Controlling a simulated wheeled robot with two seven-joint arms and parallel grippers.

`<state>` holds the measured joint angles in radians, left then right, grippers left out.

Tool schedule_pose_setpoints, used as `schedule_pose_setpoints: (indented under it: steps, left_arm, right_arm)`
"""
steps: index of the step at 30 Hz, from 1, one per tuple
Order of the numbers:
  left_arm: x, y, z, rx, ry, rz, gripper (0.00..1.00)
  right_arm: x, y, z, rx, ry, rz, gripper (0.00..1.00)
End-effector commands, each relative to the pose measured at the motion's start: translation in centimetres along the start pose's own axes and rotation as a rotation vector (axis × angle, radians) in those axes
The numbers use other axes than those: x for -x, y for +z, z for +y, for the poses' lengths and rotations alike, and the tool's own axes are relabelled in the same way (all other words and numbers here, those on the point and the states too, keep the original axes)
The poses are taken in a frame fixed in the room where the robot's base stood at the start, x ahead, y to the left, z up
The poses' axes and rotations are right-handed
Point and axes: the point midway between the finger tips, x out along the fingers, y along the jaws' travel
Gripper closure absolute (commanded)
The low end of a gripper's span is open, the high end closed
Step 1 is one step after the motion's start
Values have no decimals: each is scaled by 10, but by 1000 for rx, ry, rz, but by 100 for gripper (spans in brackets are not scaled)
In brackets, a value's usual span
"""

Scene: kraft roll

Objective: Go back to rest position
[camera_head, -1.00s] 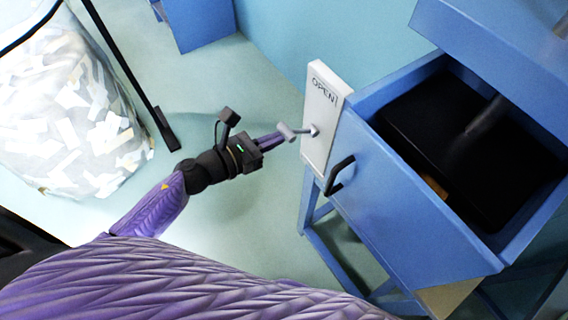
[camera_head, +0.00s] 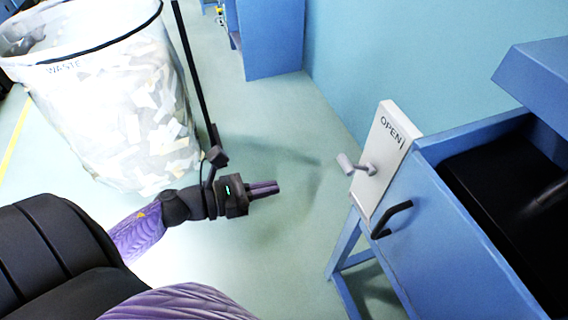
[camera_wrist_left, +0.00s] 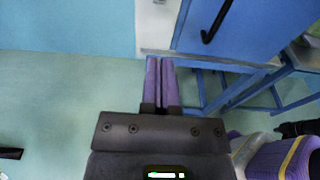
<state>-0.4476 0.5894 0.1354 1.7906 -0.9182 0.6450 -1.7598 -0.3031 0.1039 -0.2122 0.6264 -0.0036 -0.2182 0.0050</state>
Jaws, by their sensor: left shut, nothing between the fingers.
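My left gripper (camera_head: 264,188) is shut and empty in the head view, with its purple fingers together. It hangs over open floor, left of the white OPEN panel (camera_head: 384,160) and apart from it. The panel carries a grey lever (camera_head: 357,167). In the left wrist view, the shut fingers (camera_wrist_left: 161,82) point toward the lower edge of the white panel (camera_wrist_left: 157,25). My right gripper is not in view.
A blue cabinet (camera_head: 430,235) with a black handle (camera_head: 391,219) and a dark open interior stands at the right. A clear waste bag (camera_head: 130,110) full of paper scraps stands at the left beside a black post (camera_head: 190,70). Green floor lies between them.

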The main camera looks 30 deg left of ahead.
Motion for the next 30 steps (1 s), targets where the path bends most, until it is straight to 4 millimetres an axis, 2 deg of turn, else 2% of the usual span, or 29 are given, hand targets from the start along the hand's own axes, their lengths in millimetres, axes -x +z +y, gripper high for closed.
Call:
schedule_pose_setpoints:
  steps: [13, 14, 16, 17, 19, 20, 21, 22, 23, 24, 25, 27, 29, 30]
  left_arm:
    - [1, 0, 0, 1, 1, 0, 100]
    - [1, -2, 1, 14, 6, 1, 100]
    - [3, -18, 8, 169, 71, 9, 100]
    - [4, -33, 13, 306, 128, 13, 100]
    - [14, -88, 23, 759, 324, 19, 100]
    - [20, -117, 23, 982, 430, 14, 100]
    - [31, -159, 16, 1281, 581, -1, 100]
    - [40, -188, 7, 1489, 697, -18, 100]
    - [50, -217, -6, 1683, 818, -38, 100]
    - [64, -251, -27, 1913, 984, -73, 100]
    - [74, -273, -46, 2067, 1112, -105, 100]
    - [98, -314, -91, 2344, 1413, -195, 100]
    - [117, -336, -129, 2495, 1658, -282, 100]
    - [128, -346, -150, -2549, -1796, 339, 100]
  right_arm:
    - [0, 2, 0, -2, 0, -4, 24]
    - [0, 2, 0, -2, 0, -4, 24]
    - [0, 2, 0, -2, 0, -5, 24]
    - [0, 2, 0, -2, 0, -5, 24]
    - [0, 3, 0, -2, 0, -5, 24]
    - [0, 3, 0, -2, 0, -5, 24]
    - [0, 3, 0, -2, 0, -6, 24]
    - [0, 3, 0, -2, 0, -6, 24]
    - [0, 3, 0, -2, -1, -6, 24]
    - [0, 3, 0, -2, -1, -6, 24]
    - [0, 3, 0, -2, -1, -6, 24]
    - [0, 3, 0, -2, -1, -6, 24]
    - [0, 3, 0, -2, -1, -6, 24]
    - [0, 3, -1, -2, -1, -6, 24]
